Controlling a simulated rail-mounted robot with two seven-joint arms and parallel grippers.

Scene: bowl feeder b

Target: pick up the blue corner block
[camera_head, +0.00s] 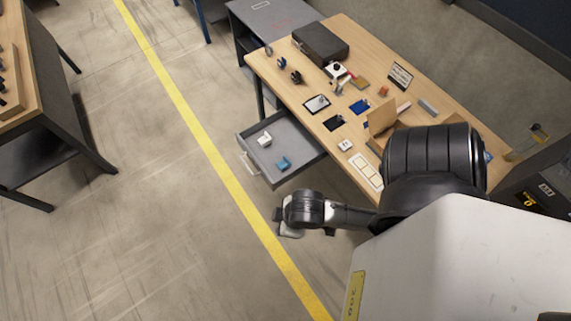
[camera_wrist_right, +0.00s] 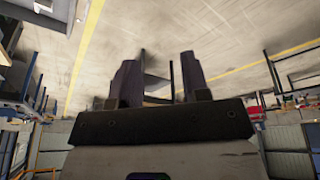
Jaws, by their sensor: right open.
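The blue corner block (camera_head: 284,163) is a small light-blue piece lying in the open grey drawer (camera_head: 270,177) in the head view. A white piece (camera_head: 264,140) lies in the same drawer, apart from it. My right gripper (camera_head: 282,228) is outside the drawer, beyond its near end, below the block in the picture; its fingers are hard to make out there. In the right wrist view the fingers (camera_wrist_right: 160,78) are spread, with nothing held between them. The block cannot be made out in that view. My left gripper is in neither view.
The drawer hangs out from a wooden table (camera_head: 296,92) carrying a dark case (camera_head: 320,43), a cardboard box (camera_head: 381,117) and many small parts. Open floor with a yellow line (camera_head: 190,116) lies left of the drawer. Another table (camera_head: 44,105) stands at far left.

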